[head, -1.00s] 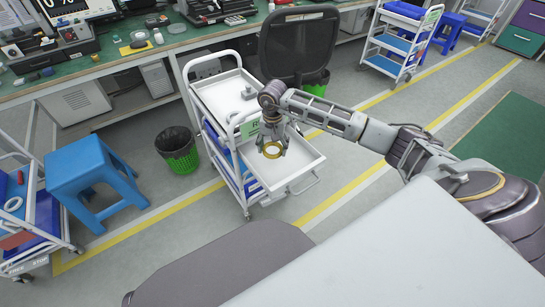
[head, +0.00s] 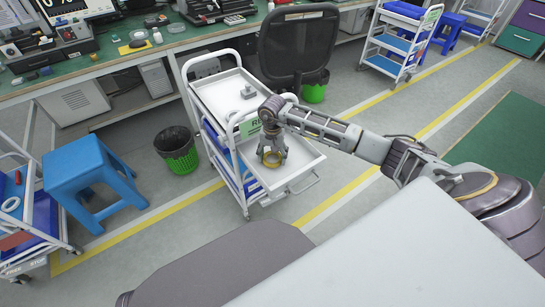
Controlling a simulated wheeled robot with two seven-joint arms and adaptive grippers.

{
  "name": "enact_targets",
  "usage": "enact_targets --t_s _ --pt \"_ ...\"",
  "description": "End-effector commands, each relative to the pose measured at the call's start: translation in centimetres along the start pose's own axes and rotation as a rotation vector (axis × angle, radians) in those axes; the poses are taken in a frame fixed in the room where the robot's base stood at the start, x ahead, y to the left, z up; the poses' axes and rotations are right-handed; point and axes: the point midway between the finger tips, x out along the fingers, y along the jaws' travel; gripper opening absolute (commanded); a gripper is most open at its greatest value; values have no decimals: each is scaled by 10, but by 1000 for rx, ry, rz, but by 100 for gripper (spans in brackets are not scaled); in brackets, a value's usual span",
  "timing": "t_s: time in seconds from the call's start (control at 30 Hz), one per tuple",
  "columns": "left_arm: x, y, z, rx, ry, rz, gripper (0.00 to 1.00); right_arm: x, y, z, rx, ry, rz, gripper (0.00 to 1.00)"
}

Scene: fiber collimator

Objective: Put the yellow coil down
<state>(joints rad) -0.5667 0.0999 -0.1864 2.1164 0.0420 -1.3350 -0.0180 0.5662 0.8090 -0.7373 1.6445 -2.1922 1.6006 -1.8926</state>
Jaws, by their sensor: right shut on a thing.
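The yellow coil (head: 272,160) is a small ring held below my right gripper (head: 272,156), over the front part of the white cart (head: 287,178). My right gripper points down and is shut on the coil. I cannot tell whether the coil touches the tray surface. My left gripper does not show in the head view.
A small grey part (head: 248,91) sits on the cart's rear area. A green label (head: 250,127) stands mid-cart. A black chair (head: 298,45) is behind the cart. A blue stool (head: 85,172) and a green bin (head: 178,152) stand left.

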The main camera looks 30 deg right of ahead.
Motion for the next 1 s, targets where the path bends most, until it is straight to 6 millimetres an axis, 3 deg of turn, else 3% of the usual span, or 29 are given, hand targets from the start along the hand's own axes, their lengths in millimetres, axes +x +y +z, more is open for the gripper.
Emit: enact_targets --t_s 0.53,0.57,0.7,1.0 --pt "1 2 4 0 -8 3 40 7 0 0 0 1 0 52" --pt "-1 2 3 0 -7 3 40 6 0 0 0 0 0 72" --pt "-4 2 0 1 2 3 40 6 0 0 0 0 0 90" --pt "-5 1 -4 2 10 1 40 6 0 0 0 0 0 90"
